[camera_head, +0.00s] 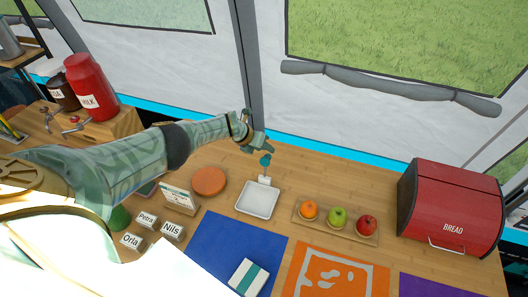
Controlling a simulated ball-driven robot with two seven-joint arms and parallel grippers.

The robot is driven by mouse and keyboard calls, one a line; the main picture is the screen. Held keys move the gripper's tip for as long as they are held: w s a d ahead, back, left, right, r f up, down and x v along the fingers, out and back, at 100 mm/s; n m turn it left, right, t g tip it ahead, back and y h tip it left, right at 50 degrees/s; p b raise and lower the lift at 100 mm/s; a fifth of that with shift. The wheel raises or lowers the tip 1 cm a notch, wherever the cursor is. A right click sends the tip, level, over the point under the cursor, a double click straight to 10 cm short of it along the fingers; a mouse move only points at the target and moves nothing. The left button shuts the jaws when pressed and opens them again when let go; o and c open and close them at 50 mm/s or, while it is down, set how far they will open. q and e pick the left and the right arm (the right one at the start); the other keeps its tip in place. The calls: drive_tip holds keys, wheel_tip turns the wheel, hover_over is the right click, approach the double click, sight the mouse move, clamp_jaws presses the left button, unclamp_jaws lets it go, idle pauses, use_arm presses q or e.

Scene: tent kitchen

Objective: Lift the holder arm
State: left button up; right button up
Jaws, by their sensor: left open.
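The holder is a shallow white square tray (257,199) in the middle of the wooden counter. Its holder arm (265,164) shows at the tray's back edge as a small upright piece with a teal knob. My left gripper (260,139) is open and empty, just behind and above the teal knob. The fingers look close to the knob, but I cannot tell whether they touch it. My right gripper is not in view.
A round orange-brown disc (209,181) and name cards (172,231) lie left of the tray. A fruit board (336,222) and a red bread box (450,208) are to the right. A white-and-teal folded piece (248,278) lies on the blue mat (222,247) in front.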

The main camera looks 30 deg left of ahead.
use_arm(q)
drive_tip(key=w+a+r+p, duration=0.1)
drive_tip(key=a+r+p, duration=0.2)
drive_tip(key=r, duration=0.9)
drive_tip(key=shift+w+a+r+p, duration=0.3)
drive_tip(key=shift+w+a+p, duration=0.1)
drive_tip(key=shift+a, duration=1.1)
drive_tip(key=p+v, duration=0.6)
drive_tip(key=v, duration=1)
drive_tip(key=shift+s+p, duration=0.15)
drive_tip(key=shift+p, duration=0.25)
drive_tip(key=shift+a, duration=0.1)
